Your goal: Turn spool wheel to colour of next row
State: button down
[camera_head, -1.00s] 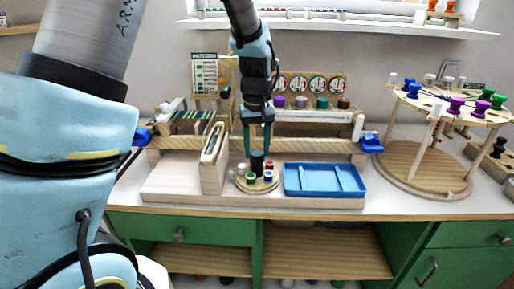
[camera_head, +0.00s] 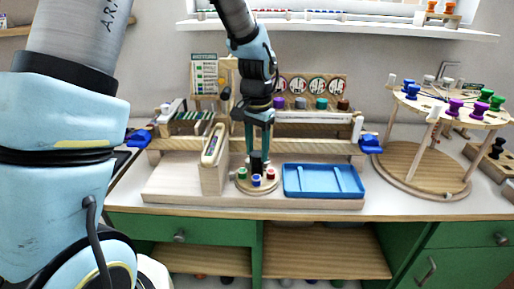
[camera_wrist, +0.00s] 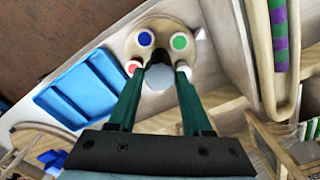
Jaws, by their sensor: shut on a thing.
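The spool wheel (camera_head: 243,187) is a small round wooden disc on the bench board, with a black upright knob (camera_head: 257,165) at its middle. In the head view a green spool (camera_head: 241,173) is at front left, a blue spool (camera_head: 256,180) at the front and a red spool (camera_head: 270,174) at front right. My gripper (camera_head: 258,150) points down over the wheel, shut on the knob. The wrist view shows both fingers (camera_wrist: 158,76) at the knob, with the blue, green and red spools around it. The fingers partly hide the wheel there.
A pattern card (camera_head: 204,72) stands behind at the left, next to the wooden bead loom. A narrow wooden box (camera_head: 213,172) stands close left of the wheel, and a blue tray (camera_head: 323,181) lies close right. A round peg stand (camera_head: 424,168) is farther right.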

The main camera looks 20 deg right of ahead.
jog(key=shift+m+p, duration=0.35)
jog(key=shift+m, duration=1.35)
jog(key=shift+c, duration=1.6)
grip_release()
jog(key=shift+r, duration=0.1)
notch_tip(320, 180, up, 11)
jog(key=b, duration=0.1)
jog(key=shift+f+b, duration=0.2)
jog(key=shift+b, duration=0.2)
